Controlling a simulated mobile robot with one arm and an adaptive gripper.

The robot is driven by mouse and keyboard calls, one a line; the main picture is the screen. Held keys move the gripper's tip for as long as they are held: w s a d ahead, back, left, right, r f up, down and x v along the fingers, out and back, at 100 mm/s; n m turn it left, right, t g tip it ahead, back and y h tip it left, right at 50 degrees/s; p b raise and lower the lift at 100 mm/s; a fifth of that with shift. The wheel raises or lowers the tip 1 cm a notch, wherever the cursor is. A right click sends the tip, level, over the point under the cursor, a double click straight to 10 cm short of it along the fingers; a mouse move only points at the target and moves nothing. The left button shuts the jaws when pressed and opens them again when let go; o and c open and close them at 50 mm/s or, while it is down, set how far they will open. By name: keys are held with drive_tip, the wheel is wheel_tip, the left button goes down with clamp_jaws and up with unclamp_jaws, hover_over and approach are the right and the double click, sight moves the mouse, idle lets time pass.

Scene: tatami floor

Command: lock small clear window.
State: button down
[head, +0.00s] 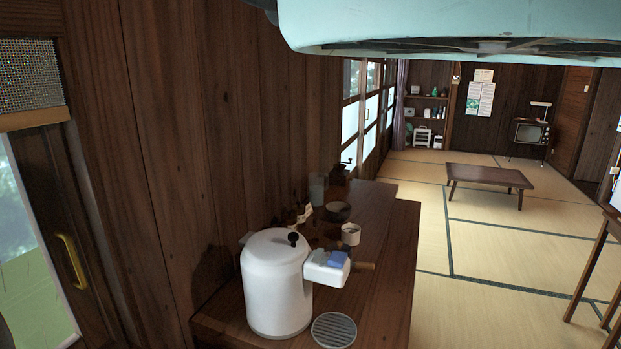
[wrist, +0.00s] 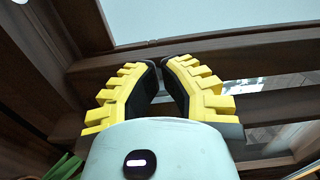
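In the head view, a window with clear glass (head: 32,240) shows at the left edge, with greenery behind it. Its dark wooden frame carries a brass handle (head: 72,262). I cannot make out a lock in either view. In the wrist view, my gripper (wrist: 162,63) has its yellow, black-padded fingers drawn together, with a narrow gap at the tips and nothing visible held. The tips are close to a dark wooden window rail (wrist: 215,48), under a pale pane (wrist: 200,18). I cannot tell whether they touch it. The head view does not show my gripper.
A wooden counter (head: 385,240) along the wall holds a white pot (head: 275,285), a white box (head: 327,270), cups and a round grille (head: 334,330). A low table (head: 485,176) stands on the tatami floor (head: 480,270), which is mostly open. A television (head: 531,133) is at the back.

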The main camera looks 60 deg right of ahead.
drive_tip(key=shift+w+d+f, duration=0.1)
drive_tip(key=shift+d+f, duration=0.1)
idle(0.6)
drive_tip(key=shift+f+b, duration=0.85)
drive_tip(key=shift+b, duration=1.65)
drive_tip(key=shift+a+f+b, duration=0.2)
drive_tip(key=shift+a+b, duration=0.05)
drive_tip(key=shift+b, duration=0.1)
drive_tip(key=v, duration=0.6)
drive_tip(key=shift+s+a+p, duration=0.15)
drive_tip(key=shift+s+p, duration=0.05)
drive_tip(key=shift+p, duration=0.15)
drive_tip(key=c, duration=1.7)
unclamp_jaws()
